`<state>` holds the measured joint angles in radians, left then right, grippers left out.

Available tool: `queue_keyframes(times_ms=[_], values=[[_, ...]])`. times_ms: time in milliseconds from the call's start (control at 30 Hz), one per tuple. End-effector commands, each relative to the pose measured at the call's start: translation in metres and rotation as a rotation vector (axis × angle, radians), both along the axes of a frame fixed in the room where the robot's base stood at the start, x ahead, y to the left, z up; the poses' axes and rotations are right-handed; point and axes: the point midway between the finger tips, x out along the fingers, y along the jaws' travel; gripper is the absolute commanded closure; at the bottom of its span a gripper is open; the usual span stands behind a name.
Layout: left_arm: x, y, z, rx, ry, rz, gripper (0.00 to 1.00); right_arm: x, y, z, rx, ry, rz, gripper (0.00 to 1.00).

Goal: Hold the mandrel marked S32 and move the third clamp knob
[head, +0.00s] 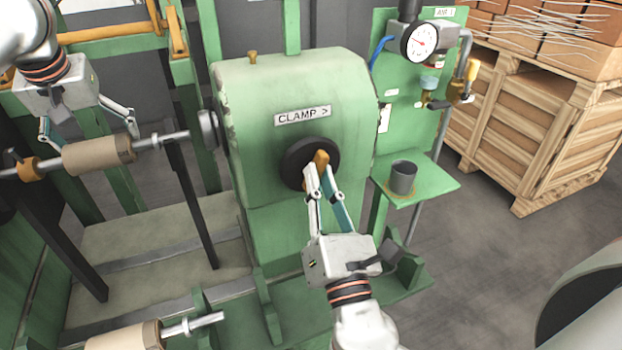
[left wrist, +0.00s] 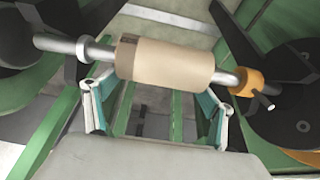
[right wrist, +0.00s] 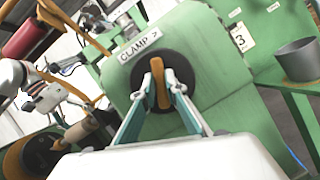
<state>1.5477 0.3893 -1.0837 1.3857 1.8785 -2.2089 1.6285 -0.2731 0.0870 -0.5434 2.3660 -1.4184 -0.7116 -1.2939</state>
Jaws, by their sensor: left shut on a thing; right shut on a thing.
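A tan-wrapped mandrel (head: 97,155) lies on a steel shaft left of the green machine. It also shows in the left wrist view (left wrist: 165,62); I cannot read a mark on it. My left gripper (head: 90,128) is at this mandrel, one finger near each end of the wrapped part, and holds it. The clamp knob is a black disc (head: 296,172) with an orange handle (head: 321,160), under the CLAMP label (head: 302,115). My right gripper (head: 323,192) is shut on the orange handle. In the right wrist view the handle (right wrist: 158,85) stands between the fingertips, with a number 3 plate (right wrist: 241,38) to its right.
Another tan mandrel (head: 125,336) lies at the lower left. A grey cup (head: 403,177) stands on a green shelf (head: 440,184) right of the machine. Above it are a pressure gauge (head: 420,42) and pipes. A wooden crate (head: 540,130) stands on the floor at the right.

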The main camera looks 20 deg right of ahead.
Motion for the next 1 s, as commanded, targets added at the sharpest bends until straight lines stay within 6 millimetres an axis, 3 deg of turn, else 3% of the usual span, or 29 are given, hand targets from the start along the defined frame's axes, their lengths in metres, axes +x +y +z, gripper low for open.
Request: queue_keyframes(times_ms=[33, 767, 800, 833, 867, 1000], values=[[-0.0024, -0.0002, -0.0093, 0.002, 0.018, -0.003, 0.58, 0.0, -0.0019, -0.0007, 0.026, 0.001, -0.007, 1.0], [-0.0023, 0.0003, -0.0094, 0.003, 0.018, -0.003, 0.58, -0.0002, -0.003, -0.0007, 0.126, 0.0, -0.01, 1.0], [-0.0023, 0.0004, -0.0094, 0.003, 0.018, -0.003, 0.58, -0.0002, -0.003, -0.0007, 0.126, 0.0, -0.01, 0.82], [-0.0023, 0.0004, -0.0094, 0.003, 0.018, -0.003, 0.58, -0.0002, -0.0031, -0.0007, 0.126, 0.0, -0.01, 0.75], [-0.0023, 0.0003, -0.0093, 0.003, 0.018, -0.003, 0.58, -0.0002, -0.003, -0.0007, 0.126, 0.0, -0.01, 0.71], [-0.0024, 0.0, -0.0093, 0.004, 0.017, -0.004, 0.58, -0.0001, -0.0019, -0.0008, 0.127, -0.001, -0.006, 0.71]])
